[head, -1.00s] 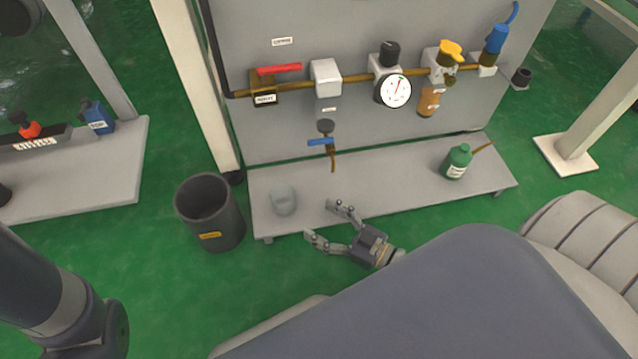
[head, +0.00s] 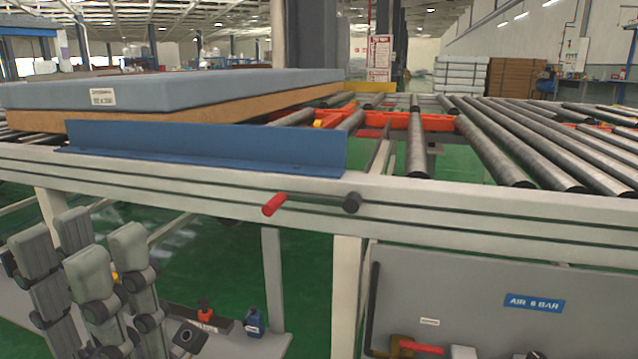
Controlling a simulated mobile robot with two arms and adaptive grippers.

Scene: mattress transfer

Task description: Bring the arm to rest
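My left gripper (head: 82,256) stands large at the lower left of the head view, its grey fingers pointing up. The fingers are spread apart with nothing visible between them. It is below and in front of the conveyor frame, clear of the mattress. My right gripper is out of view. A grey-blue mattress (head: 170,90) with a white label lies on a brown layer (head: 215,118) on the conveyor at the upper left. Both are behind a blue angled guide plate (head: 215,148).
The white conveyor frame (head: 480,215) crosses the view, with bare rollers (head: 510,140) at the right. A red-tipped handle (head: 310,200) sticks out from its front. Below are a grey panel (head: 460,290) with an AIR 6 BAR sign and a low shelf (head: 262,345) with a blue bottle (head: 254,322).

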